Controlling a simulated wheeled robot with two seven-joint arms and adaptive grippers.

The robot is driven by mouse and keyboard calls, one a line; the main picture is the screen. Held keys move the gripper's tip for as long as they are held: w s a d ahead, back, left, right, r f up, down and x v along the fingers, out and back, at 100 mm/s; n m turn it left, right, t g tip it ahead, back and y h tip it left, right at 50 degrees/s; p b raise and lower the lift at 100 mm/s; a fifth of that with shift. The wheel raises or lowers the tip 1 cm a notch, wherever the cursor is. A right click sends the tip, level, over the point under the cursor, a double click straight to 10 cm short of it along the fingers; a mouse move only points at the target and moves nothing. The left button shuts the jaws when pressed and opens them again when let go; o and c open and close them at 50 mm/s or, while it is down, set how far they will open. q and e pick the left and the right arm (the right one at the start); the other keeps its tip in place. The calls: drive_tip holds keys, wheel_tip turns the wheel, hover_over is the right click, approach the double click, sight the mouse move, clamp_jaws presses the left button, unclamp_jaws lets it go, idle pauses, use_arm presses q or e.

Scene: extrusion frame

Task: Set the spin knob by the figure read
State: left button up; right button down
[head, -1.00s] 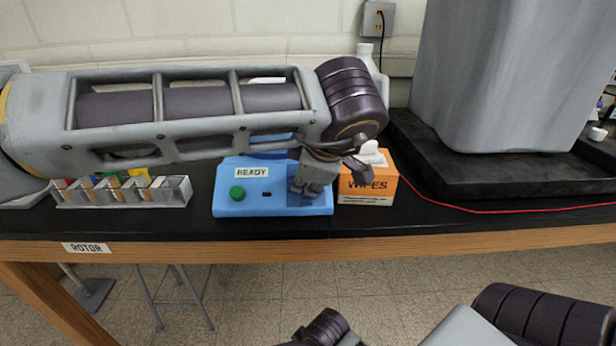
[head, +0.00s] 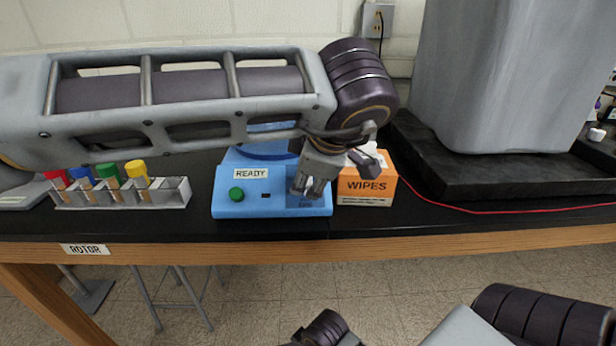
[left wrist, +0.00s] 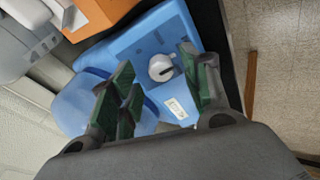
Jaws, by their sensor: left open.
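The blue machine (head: 228,205) sits on the black bench with a READY label (head: 251,173) and a green button (head: 236,194) on its front. My left gripper (head: 311,190) is over the right part of the machine's front, pointing down, open and empty. In the left wrist view its green-padded fingers (left wrist: 157,68) stand on either side of the knob, with no clear contact. In the head view the fingers hide the knob.
An orange WIPES box (head: 366,189) stands close at the machine's right. A red cable (head: 480,211) runs along the bench to the right, before a large grey container (head: 500,80).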

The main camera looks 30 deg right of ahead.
use_arm(q)
drive_tip(key=v, duration=0.9)
drive_tip(key=shift+s+r, duration=0.2)
drive_tip(key=shift+r, duration=0.05)
idle(0.4)
